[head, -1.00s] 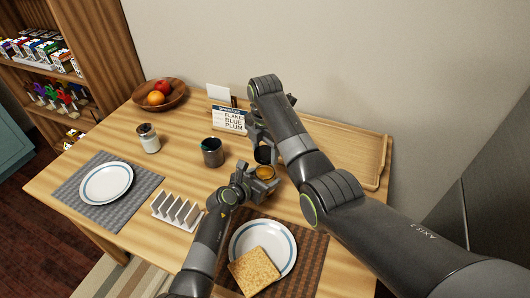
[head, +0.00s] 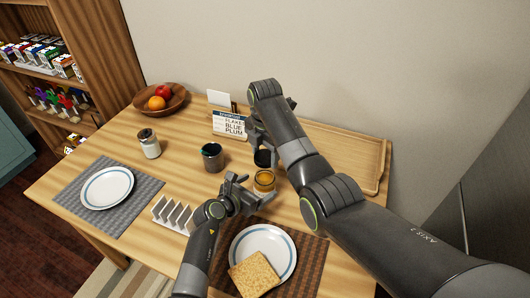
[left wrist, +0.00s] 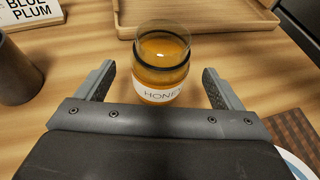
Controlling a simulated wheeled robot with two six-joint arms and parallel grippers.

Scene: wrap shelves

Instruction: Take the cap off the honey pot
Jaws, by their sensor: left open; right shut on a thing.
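The honey pot (head: 264,183) is a glass jar of amber honey with a white label, upright on the table. In the left wrist view the honey pot (left wrist: 160,65) shows an open top with no cap on it. My left gripper (head: 253,189) is open, its fingers on either side of the pot's near side, with gaps between them and the glass. The dark cap (head: 262,158) is in my right gripper (head: 262,146), just behind and above the pot. My right arm partly hides the right gripper.
A dark mug (head: 212,160) stands left of the pot, and a white toast rack (head: 174,214) is nearer. A plate with toast (head: 254,274) lies in front. A wooden tray (head: 352,160) is behind on the right. A menu sign (head: 229,124) stands at the back.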

